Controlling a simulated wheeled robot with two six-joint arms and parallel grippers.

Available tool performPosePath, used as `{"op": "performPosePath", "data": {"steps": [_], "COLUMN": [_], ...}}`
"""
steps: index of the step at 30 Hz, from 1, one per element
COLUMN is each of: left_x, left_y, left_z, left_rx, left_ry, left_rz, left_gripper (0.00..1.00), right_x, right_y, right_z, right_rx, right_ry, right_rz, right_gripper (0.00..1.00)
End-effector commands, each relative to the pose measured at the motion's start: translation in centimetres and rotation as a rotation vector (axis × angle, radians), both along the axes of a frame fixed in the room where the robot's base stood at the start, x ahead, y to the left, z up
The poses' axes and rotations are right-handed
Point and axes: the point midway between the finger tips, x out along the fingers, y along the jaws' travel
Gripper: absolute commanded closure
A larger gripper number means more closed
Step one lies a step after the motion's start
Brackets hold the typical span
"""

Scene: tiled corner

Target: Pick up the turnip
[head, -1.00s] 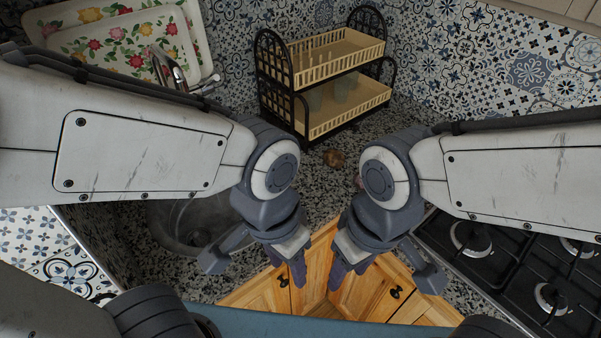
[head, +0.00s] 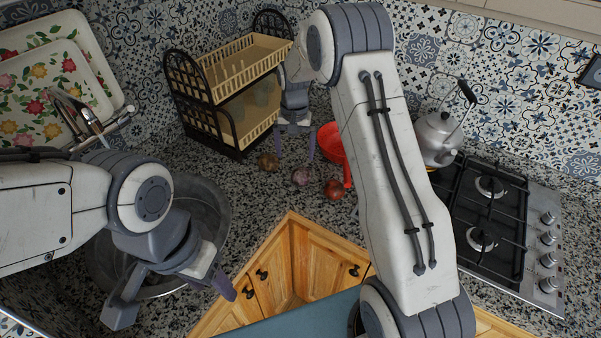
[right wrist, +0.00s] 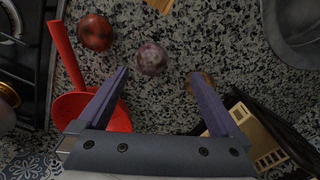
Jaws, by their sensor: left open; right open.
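The turnip (head: 301,176), round, pale and purplish, lies on the speckled counter between a brown round vegetable (head: 268,161) and a reddish-brown one (head: 335,189). My right gripper (head: 296,156) is open and empty, pointing down over the counter just behind the turnip in the head view. In the right wrist view the turnip (right wrist: 151,59) shows just beyond the fingertips, between their lines; I see no contact. My left gripper (head: 176,298) is open and empty over the sink area at lower left.
A red strainer (head: 331,143) lies right of the right gripper. A two-tier dish rack (head: 228,131) stands behind left. The round sink (head: 208,205) is left. A kettle (head: 437,135) and gas stove (head: 485,215) are right. The counter's edge is in front of the vegetables.

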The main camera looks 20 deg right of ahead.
Motion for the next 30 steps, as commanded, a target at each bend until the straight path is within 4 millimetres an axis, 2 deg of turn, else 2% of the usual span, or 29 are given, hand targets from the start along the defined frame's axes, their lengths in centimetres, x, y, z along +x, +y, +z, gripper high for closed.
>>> {"op": "performPosePath", "data": {"steps": [1,5,12,17,24,30], "left_x": [0.0,0.0,0.0,0.0,0.0,0.0], "left_y": [0.0,0.0,0.0,0.0,0.0,0.0], "left_z": [0.2,0.6,1.8,2.2,4.8,5.2], "left_rx": [0.000,0.000,0.000,0.000,0.000,0.000], "left_ry": [0.000,0.000,0.000,0.000,0.000,-0.001], "left_rz": [0.000,0.000,0.000,-0.001,-0.005,-0.006], "left_gripper": [0.44,0.44,0.44,0.44,0.44,0.44], "right_x": [0.5,1.0,1.0,1.0,0.6,0.8], "right_y": [-1.1,-2.2,-2.1,-2.1,-2.2,-2.2], "right_z": [-0.7,-2.2,-5.7,-6.8,-9.6,-11.7], "right_rx": [-0.002,-0.003,-0.003,-0.003,-0.003,-0.003], "right_ry": [0.003,0.006,0.006,0.005,0.007,0.003], "right_rz": [-0.028,-0.060,-0.060,-0.059,-0.058,-0.058], "right_gripper": [0.00,0.00,0.00,0.00,0.00,0.00]}}
